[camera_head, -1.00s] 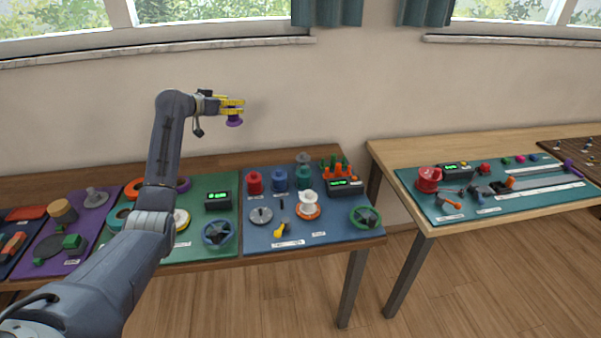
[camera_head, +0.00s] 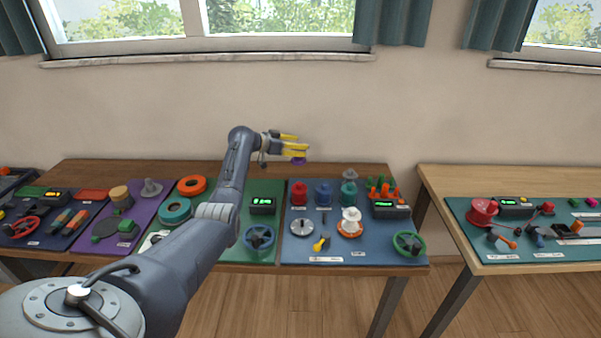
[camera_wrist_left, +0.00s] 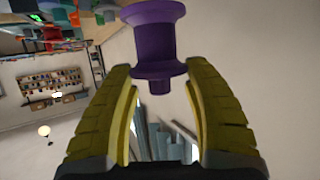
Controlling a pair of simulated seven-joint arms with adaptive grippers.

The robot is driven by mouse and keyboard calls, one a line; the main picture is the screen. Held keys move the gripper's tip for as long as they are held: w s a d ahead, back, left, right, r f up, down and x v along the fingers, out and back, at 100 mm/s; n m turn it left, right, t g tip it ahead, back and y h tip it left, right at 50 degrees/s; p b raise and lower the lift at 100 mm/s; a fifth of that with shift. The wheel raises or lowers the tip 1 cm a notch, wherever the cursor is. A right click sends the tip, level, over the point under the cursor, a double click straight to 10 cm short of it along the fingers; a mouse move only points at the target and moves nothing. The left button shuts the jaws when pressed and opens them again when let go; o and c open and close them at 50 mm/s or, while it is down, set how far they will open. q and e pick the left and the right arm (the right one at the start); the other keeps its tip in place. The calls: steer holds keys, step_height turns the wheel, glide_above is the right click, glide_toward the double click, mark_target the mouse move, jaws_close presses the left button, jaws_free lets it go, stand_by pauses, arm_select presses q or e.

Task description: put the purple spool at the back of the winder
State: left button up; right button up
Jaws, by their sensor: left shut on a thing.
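My left gripper (camera_head: 294,149) is shut on the purple spool (camera_head: 298,161) and holds it in the air above the back of the blue mat (camera_head: 300,250). In the left wrist view the purple spool (camera_wrist_left: 153,38) shows at the yellow fingertips (camera_wrist_left: 157,75), its narrow stub between them. On the blue mat, a red spool (camera_head: 299,193), a blue spool (camera_head: 323,193) and a teal spool (camera_head: 348,195) stand in a row, with a grey piece (camera_head: 349,174) behind the teal one. A white spool (camera_head: 351,218) stands on an orange base. I cannot tell which part is the winder. My right gripper is out of view.
A green handwheel (camera_head: 408,243), a display box (camera_head: 390,209) and upright orange and green pegs (camera_head: 381,188) crowd the mat's right side. A grey disc (camera_head: 301,228) lies at its left. The wall is close behind the table. A second table (camera_head: 500,178) stands at the right.

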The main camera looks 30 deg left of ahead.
arm_select(q)
steer(key=shift+f, duration=5.65)
steer(key=shift+f, duration=0.1)
steer(key=o, duration=0.9)
steer(key=shift+c, duration=0.2)
steer(key=shift+v, duration=0.9)
steer(key=shift+s+a+r, duration=0.25)
steer(key=shift+s, duration=0.35)
steer(key=v, duration=0.9)
